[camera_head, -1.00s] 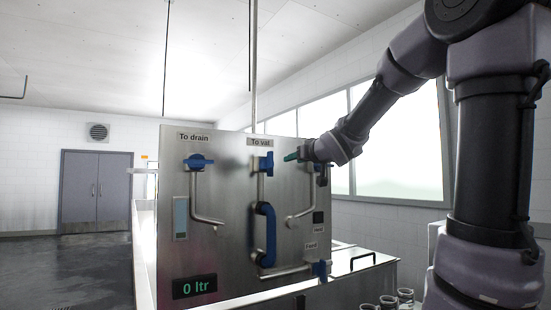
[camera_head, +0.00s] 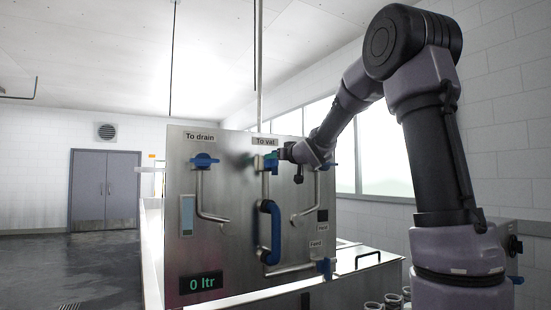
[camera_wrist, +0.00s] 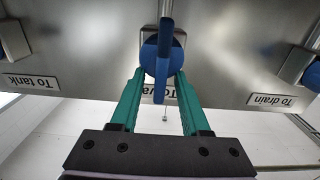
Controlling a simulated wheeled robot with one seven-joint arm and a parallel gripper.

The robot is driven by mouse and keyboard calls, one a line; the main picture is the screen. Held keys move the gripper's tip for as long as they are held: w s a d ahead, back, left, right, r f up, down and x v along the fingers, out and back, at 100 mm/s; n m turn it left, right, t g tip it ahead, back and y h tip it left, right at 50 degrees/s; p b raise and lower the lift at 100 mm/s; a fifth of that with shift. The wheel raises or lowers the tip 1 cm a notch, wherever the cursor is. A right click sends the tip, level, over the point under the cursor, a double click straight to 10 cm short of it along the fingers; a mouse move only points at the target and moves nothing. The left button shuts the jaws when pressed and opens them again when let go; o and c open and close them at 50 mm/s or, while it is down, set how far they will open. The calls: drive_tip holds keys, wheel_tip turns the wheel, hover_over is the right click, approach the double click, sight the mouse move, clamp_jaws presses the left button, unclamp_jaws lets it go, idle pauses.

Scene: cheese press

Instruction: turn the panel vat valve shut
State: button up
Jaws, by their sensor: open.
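The panel (camera_head: 235,240) is a steel sheet with blue-handled valves. The vat valve (camera_head: 270,166) sits below the "To vat" label (camera_head: 264,141), mostly hidden by my gripper in the head view. In the wrist view, which is upside down, its blue handle (camera_wrist: 163,52) stands upright, in line with its pipe. My gripper (camera_wrist: 160,76) has its green fingers open, one on either side of the handle. It also shows in front of the valve in the head view (camera_head: 272,158). I cannot tell whether the fingers touch the handle.
The drain valve (camera_head: 204,161) is to the left, its handle lying crosswise. Another blue valve (camera_wrist: 14,40), by the "To tank" label, is on the other side. A blue curved handle (camera_head: 268,230) is below.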

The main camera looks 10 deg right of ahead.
clamp_jaws()
drive_tip(key=shift+a+n, duration=0.1)
drive_tip(key=shift+n, duration=0.2)
drive_tip(key=n, duration=0.4)
drive_tip(key=a+f+n, duration=0.1)
drive_tip(key=n, duration=0.3)
drive_tip(key=a+n, duration=0.1)
drive_tip(key=n, duration=0.4)
drive_tip(key=shift+s+f, duration=0.25)
drive_tip(key=shift+f, duration=0.05)
drive_tip(key=shift+f+n, duration=0.2)
drive_tip(key=shift+n, duration=0.85)
drive_tip(key=shift+f+n, duration=0.15)
drive_tip(key=shift+n, duration=0.9)
drive_tip(key=shift+f, duration=0.1)
